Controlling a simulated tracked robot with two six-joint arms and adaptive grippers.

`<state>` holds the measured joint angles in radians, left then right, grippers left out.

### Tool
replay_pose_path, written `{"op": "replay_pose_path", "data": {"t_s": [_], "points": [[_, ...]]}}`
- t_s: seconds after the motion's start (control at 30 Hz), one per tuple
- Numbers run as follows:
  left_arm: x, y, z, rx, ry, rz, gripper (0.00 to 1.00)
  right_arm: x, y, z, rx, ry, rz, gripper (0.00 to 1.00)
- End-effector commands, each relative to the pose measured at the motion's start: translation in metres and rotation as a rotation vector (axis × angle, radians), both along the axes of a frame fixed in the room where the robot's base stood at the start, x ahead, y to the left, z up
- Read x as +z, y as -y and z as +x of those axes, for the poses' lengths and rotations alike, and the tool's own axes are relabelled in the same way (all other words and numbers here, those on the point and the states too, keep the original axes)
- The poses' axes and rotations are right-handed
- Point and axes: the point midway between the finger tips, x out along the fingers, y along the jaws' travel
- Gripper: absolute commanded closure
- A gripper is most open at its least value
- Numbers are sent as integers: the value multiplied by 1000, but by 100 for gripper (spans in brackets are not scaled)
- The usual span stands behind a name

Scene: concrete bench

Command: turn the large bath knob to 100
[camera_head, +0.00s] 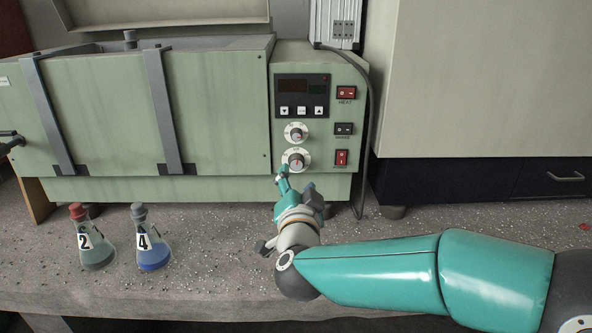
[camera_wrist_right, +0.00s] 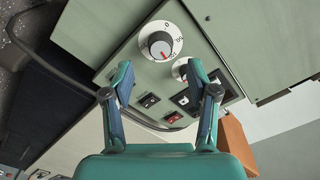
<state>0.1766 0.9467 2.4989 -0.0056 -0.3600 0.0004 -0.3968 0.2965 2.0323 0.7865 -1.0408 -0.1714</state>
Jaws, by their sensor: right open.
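The large bath knob (camera_head: 296,160) is the lower of two round knobs on the green control panel, with a pale dial and a red mark. In the right wrist view the knob (camera_wrist_right: 160,45) sits above and between the fingertips, its 0 and other numbers partly legible; I cannot read the exact setting. My right gripper (camera_head: 295,182) is just below and in front of the knob, its two teal fingers apart. The right wrist view shows the gripper (camera_wrist_right: 160,66) open with nothing between its fingers. My left gripper is not in view.
A smaller knob (camera_head: 295,132) sits above the large one. Rocker switches (camera_head: 341,158) line the panel's right side. A black cable (camera_head: 369,130) hangs beside it. Flasks numbered 2 (camera_head: 97,252) and 4 (camera_head: 153,252) stand on the bench at left. The bench between flasks and arm is clear.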

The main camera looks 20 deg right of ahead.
Motion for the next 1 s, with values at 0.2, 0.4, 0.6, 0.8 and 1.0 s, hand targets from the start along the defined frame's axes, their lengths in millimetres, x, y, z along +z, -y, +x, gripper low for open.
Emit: {"op": "replay_pose_path", "data": {"t_s": [0.2, 0.4, 0.6, 0.8, 1.0], "points": [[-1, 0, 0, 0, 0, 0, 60, -1, 11, 38, 0, 0, 1, 41], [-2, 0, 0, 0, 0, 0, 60, 0, 16, 55, 1, -1, 0, 41], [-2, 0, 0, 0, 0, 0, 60, 0, 16, 58, 1, 0, 0, 41], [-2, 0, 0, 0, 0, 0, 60, 0, 15, 58, 3, 0, 0, 53], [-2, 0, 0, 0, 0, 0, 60, 0, 15, 57, 3, 0, 0, 86]]}}
